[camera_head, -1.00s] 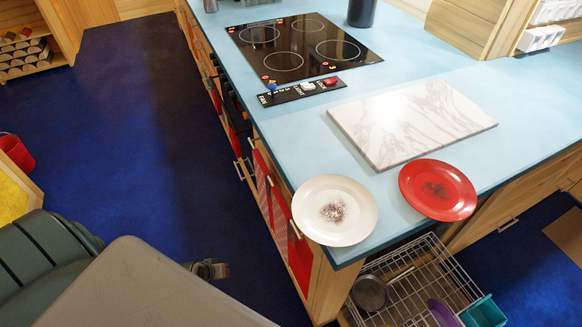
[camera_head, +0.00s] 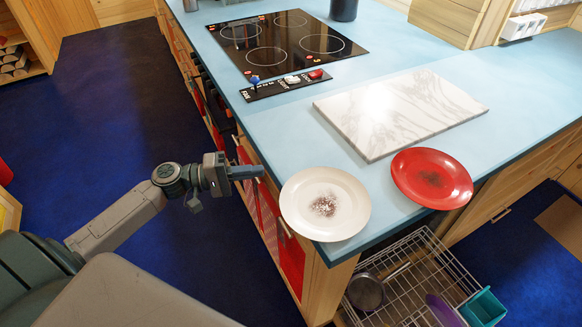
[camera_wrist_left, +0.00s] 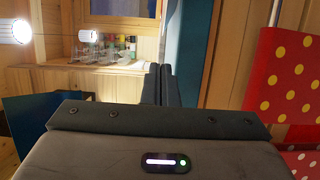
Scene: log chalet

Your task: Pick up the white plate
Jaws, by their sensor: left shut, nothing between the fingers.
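The white plate (camera_head: 325,204) lies at the near left corner of the light blue counter, with a dark, speckled smudge in its middle. Its left rim reaches the counter's edge. My left gripper (camera_head: 262,172) is just left of the plate, level with the counter's edge and apart from the rim. Its fingers are together and empty, pointing right. In the left wrist view the closed fingers (camera_wrist_left: 158,86) show, and no plate is seen there. My right gripper is in no view.
A red plate (camera_head: 432,178) lies right of the white one, by a marble board (camera_head: 400,112). A black hob (camera_head: 285,45) and a small control panel (camera_head: 288,85) are further back. A wire dish rack (camera_head: 405,283) stands below the counter.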

